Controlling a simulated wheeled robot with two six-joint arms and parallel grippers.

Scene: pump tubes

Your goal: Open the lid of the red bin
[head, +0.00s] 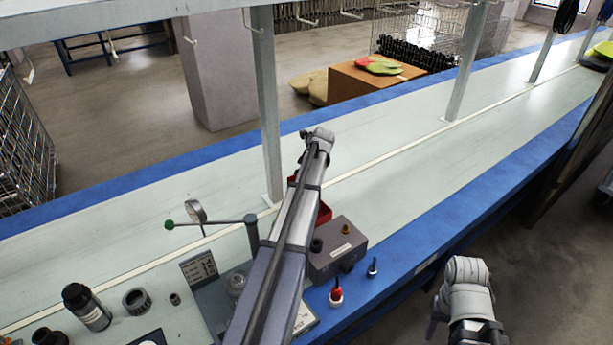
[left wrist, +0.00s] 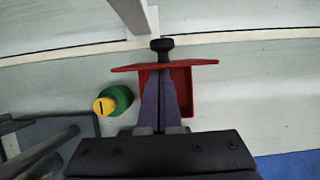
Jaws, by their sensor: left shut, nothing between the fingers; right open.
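The red bin (left wrist: 181,98) is below my left gripper in the left wrist view. Its red lid (left wrist: 190,63) shows nearly edge-on above the opening, with a black knob (left wrist: 162,44) on the far side; the lid looks raised, and the dark inside shows below it. My left gripper (left wrist: 161,75) is shut and empty, its fingertips reaching to the lid's underside; contact is unclear. In the head view my left arm hides most of the bin (head: 323,213) and the left gripper. My right gripper (head: 468,318) is open and empty, off the bench's near edge at lower right.
A green bottle with a yellow cap (left wrist: 114,101) stands left of the bin. A grey box (head: 338,250) with fittings is right of my left arm. A post (head: 268,110) rises behind.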

